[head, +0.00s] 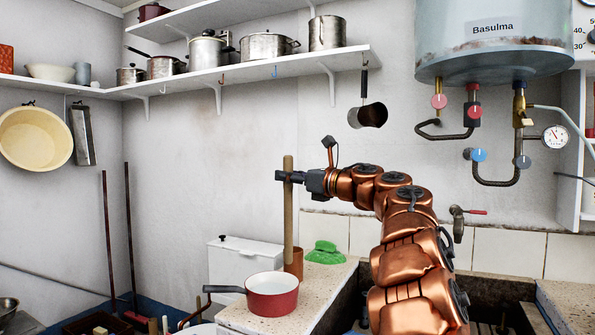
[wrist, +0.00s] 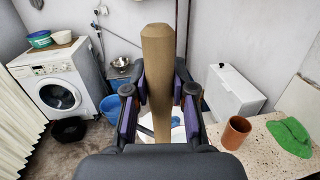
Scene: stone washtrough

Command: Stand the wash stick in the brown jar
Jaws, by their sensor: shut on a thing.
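The wash stick (head: 288,215) is a long, pale wooden rod, held nearly upright. My gripper (head: 288,176) is shut on its upper part, and the fingers press it from both sides in the wrist view (wrist: 158,100). The brown jar (head: 296,262) stands upright on the speckled counter. In the head view the stick's lower end overlaps the jar's left side. In the wrist view the jar (wrist: 236,133) stands to the right of the stick, apart from it, with its mouth open and no stick in it. The stick's lower tip is hidden in the wrist view.
A red pan (head: 272,296) stands on the counter (head: 320,285) in front of the jar, its handle pointing left. A green object (head: 325,254) lies just right of the jar. A white box (head: 230,268) is behind at left. A dark pot (head: 367,115) hangs above.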

